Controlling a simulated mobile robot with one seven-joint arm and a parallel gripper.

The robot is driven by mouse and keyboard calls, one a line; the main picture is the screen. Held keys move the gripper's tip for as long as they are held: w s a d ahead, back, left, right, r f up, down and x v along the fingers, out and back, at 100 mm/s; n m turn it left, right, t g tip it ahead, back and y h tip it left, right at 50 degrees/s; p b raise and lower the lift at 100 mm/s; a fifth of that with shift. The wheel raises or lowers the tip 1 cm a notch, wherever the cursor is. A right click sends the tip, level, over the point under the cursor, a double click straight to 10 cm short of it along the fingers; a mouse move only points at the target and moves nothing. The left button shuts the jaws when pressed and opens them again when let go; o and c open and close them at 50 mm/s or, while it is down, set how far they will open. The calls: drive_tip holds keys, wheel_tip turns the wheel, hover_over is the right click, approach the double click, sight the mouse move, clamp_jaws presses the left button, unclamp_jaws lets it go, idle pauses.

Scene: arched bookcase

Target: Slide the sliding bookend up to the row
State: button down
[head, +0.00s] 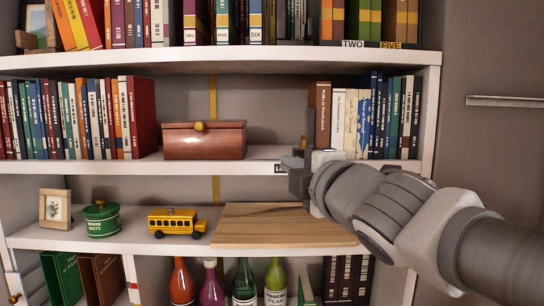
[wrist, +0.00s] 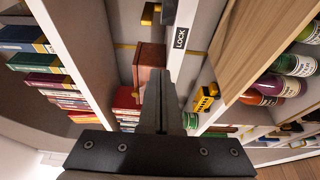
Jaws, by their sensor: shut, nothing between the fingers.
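On the middle shelf, a row of upright books (head: 365,120) stands at the right, with a brown book at its left end. A yellow piece (wrist: 150,14) also shows near the top of the wrist view. My gripper (head: 293,165) is shut and empty, at the shelf's front edge beside the LOCK label (head: 280,168). In the wrist view, its closed fingers (wrist: 162,90) point toward the shelf.
A reddish-brown chest (head: 204,141) with a yellow knob stands left on the same shelf, with free shelf between it and the right row. Another book row (head: 75,120) fills the far left. Below are a wooden board (head: 280,226), a yellow bus (head: 177,223) and a green pot (head: 102,219).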

drive_tip(key=shift+w, duration=0.1)
drive_tip(key=w+p, duration=0.2)
drive_tip(key=w, duration=0.7)
drive_tip(key=shift+d, duration=0.4)
drive_tip(key=shift+d+p, duration=0.4)
drive_tip(key=shift+d, duration=0.15)
